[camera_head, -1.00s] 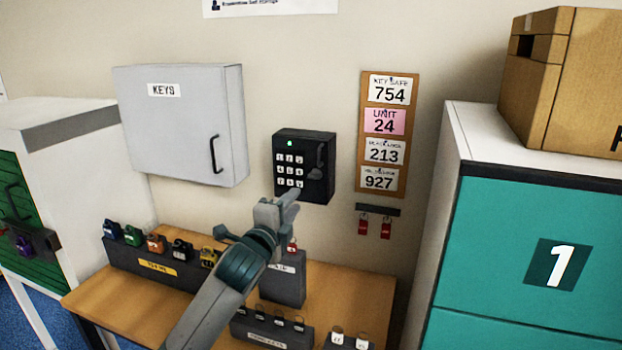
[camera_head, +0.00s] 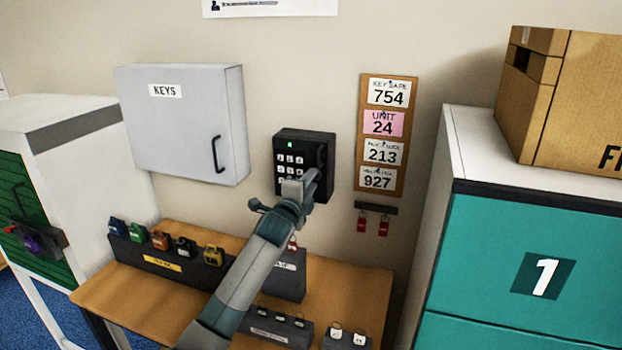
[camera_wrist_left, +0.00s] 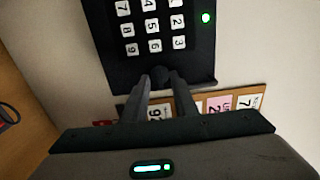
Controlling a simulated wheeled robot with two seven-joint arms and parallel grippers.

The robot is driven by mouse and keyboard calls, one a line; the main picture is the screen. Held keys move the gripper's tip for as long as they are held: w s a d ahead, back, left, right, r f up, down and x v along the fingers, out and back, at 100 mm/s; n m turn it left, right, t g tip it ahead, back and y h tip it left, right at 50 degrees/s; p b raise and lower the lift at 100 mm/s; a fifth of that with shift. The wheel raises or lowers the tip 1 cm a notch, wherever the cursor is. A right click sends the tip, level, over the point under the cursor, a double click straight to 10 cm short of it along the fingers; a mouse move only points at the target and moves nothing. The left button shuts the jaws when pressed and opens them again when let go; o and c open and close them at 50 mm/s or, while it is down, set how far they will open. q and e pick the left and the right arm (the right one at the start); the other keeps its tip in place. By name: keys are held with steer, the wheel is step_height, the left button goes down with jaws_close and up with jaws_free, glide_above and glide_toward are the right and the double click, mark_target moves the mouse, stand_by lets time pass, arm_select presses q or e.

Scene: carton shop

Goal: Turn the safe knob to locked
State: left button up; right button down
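The black key safe (camera_head: 288,142) is fixed to the wall, with white number keys and a lit green light; it also shows in the left wrist view (camera_wrist_left: 109,60). Its dark knob (camera_wrist_left: 160,76) is at the safe's lower edge in the left wrist view. In the head view my gripper partly hides the knob's side of the safe. My left gripper (camera_head: 312,182) is at the safe front. In the left wrist view its two fingers (camera_wrist_left: 160,90) stand apart on either side of the knob; firm contact cannot be made out. My right gripper is out of view.
A grey KEYS cabinet (camera_head: 185,125) hangs left of the safe. A number board (camera_head: 398,115) and red key tags (camera_head: 372,224) hang close on its right. The wooden table (camera_head: 135,300) below holds padlocks and holders. A teal cabinet (camera_head: 480,230) stands at right.

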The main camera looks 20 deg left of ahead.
arm_select(q)
steer(key=shift+w, duration=0.2)
jaws_close()
